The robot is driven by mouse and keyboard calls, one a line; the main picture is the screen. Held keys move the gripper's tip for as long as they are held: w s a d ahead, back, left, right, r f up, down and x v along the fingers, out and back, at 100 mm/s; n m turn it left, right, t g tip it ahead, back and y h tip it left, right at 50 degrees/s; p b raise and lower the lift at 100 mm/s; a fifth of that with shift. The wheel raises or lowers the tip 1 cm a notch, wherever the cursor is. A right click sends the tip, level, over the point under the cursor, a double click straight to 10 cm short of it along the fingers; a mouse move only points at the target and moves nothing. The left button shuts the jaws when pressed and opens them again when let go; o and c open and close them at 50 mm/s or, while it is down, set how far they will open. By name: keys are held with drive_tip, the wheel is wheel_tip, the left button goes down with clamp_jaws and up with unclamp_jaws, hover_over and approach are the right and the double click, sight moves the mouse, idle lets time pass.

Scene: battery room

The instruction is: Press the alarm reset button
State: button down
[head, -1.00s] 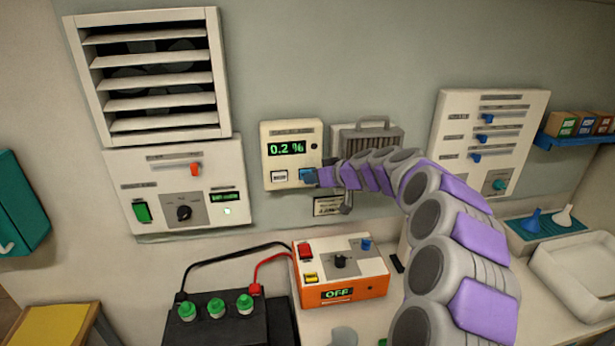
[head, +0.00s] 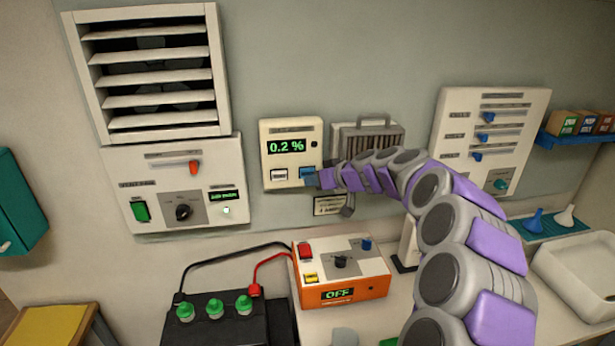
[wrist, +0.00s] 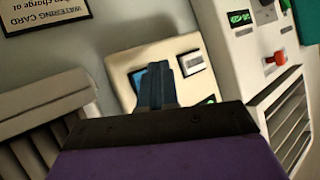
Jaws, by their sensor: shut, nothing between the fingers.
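The cream alarm panel (head: 290,133) hangs on the wall with a green display reading 0.2 %. A pale button (head: 279,175) and a blue button (head: 306,172) sit side by side under the display. Their labels are too small to read, so I cannot tell which is the reset. My gripper (head: 312,181) is shut and empty, with its tip at the lower right of the blue button. In the wrist view the shut fingers (wrist: 157,82) partly cover the blue button (wrist: 136,78); the pale button (wrist: 192,65) is clear of them. I cannot tell whether they touch the panel.
A grey ribbed unit (head: 372,137) is on the wall behind my arm. A fan control panel (head: 165,165) and louvred vent (head: 150,80) are at left. An orange charger (head: 340,270) reading OFF and a black battery (head: 240,325) stand below. A slider panel (head: 455,110) is at right.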

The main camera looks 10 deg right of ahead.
drive_tip(key=s+b, duration=0.3)
drive_tip(key=s, duration=0.2)
idle(0.5)
idle(0.4)
drive_tip(key=s+a+f+g+h, duration=0.1)
drive_tip(key=s+a+f+g, duration=0.15)
drive_tip(key=s+a, duration=0.65)
drive_tip(key=s+a+f+g+h, duration=0.15)
drive_tip(key=s+g, duration=0.25)
drive_tip(key=s, duration=1.2)
drive_tip(key=s+d+f+m+g+h, duration=0.1)
drive_tip(key=s+d+f, duration=0.2)
drive_tip(key=s, duration=0.5)
drive_tip(key=s+d+f+m+g+h, duration=0.2)
drive_tip(key=s+d, duration=0.1)
drive_tip(key=s, duration=0.6)
drive_tip(key=s+d+f+m+g+h, duration=0.1)
drive_tip(key=s+d+f+g+h, duration=0.1)
drive_tip(key=s, duration=0.6)
drive_tip(key=shift+s+d+f+m, duration=0.2)
drive_tip(key=shift+d+f+m, duration=0.2)
drive_tip(key=shift+d+f, duration=0.45)
